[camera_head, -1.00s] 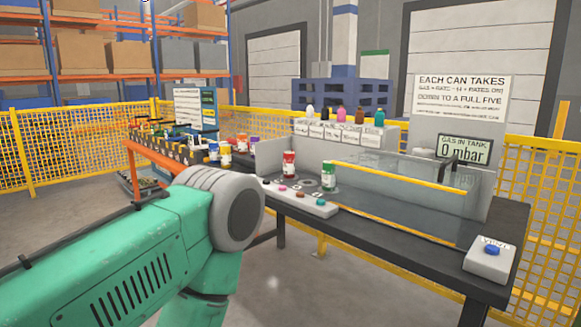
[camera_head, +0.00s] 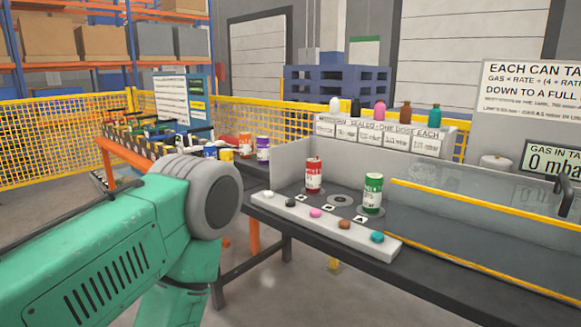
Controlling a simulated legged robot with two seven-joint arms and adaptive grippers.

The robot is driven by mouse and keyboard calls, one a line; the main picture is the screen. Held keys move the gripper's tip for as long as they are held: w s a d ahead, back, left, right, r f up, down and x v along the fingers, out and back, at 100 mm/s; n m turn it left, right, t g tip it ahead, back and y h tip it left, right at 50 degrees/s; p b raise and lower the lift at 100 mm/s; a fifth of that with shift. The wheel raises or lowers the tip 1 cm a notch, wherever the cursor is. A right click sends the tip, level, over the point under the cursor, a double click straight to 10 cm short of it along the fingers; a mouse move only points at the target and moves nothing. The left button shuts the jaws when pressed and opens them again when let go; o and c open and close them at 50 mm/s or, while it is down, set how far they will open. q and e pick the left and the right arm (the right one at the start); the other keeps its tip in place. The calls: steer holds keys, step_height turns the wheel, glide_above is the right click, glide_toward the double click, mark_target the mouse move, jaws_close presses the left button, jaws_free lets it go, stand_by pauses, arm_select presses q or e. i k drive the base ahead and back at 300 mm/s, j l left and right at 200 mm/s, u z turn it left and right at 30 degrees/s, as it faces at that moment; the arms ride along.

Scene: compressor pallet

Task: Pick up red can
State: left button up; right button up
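The red can (camera_head: 314,175) stands upright on the bench, behind a panel of coloured buttons and to the left of a green can (camera_head: 373,193). It has a white label band. My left arm comes in from the left in green and grey, but its gripper is not visible. My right gripper is also out of view. Nothing is seen touching the red can.
The button panel (camera_head: 325,226) runs along the bench's front edge. A clear-walled tank with a yellow rail (camera_head: 480,214) stands to the right. Orange (camera_head: 245,146) and purple (camera_head: 263,149) cans stand left, near an orange-framed conveyor (camera_head: 150,161). Several bottles stand on the back box (camera_head: 380,135).

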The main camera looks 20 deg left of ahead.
mark_target(313, 166)
steer(key=i+j, duration=0.2)
steer(key=j, duration=0.15)
steer(key=i+j+z, duration=0.1)
steer(key=j, duration=0.3)
steer(key=i+j, duration=0.25)
steer(key=j, duration=0.15)
steer(key=i+j+z, duration=0.15)
steer(key=j, duration=0.2)
steer(key=i+j, duration=0.2)
steer(key=j, duration=0.2)
steer(key=i+j+z, duration=0.1)
steer(key=j, duration=0.3)
